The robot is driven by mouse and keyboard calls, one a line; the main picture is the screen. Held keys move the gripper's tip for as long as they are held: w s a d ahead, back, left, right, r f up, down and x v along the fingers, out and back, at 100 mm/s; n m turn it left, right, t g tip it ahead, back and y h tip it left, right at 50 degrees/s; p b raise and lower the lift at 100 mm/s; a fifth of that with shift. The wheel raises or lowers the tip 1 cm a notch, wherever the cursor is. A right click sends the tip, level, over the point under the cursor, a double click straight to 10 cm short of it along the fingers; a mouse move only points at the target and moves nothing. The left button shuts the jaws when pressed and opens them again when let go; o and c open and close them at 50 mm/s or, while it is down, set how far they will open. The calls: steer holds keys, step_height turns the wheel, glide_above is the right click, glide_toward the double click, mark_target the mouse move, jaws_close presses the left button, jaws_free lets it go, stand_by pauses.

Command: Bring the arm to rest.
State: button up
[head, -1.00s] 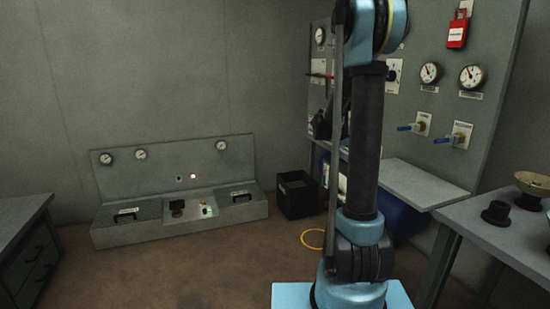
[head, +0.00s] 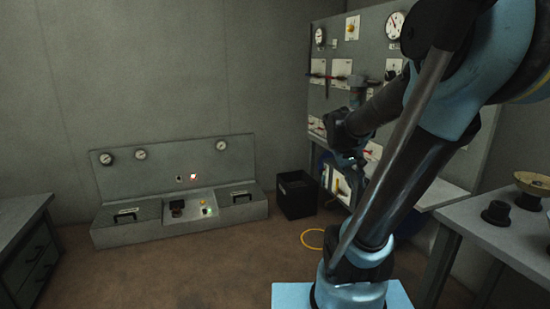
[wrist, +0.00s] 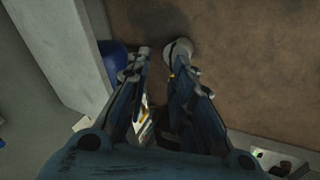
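My arm (head: 400,150), blue and black, rises from its pale blue base (head: 290,297) and leans to the right in the head view. Its forearm reaches back toward the wall panel. My gripper (head: 347,172) hangs pointing down in front of the shelf under that panel, small and dark there. In the wrist view my gripper (wrist: 161,52) has its two fingers apart, with floor showing between the tips and nothing held. Parts of the panel are hidden behind the arm.
The gauge panel (head: 337,105) stands close behind my gripper. A black bin (head: 297,197) and a yellow ring (head: 312,239) are on the floor. A low console (head: 160,225) stands at the back wall. A side table (head: 490,222) is at right. The middle floor is clear.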

steer(key=s+a+f+y, duration=0.2)
steer(key=s+a+f, duration=0.2)
steer(key=s, duration=0.3)
steer(key=s+a+f+y, duration=0.2)
steer(key=s+a+f, duration=0.2)
steer(key=s, duration=0.3)
steer(key=shift+s+a+y, duration=0.3)
steer(key=shift+a, duration=0.2)
steer(key=shift+w+f+g, duration=0.25)
steer(key=shift+w+g, duration=0.05)
steer(key=shift+w, duration=0.15)
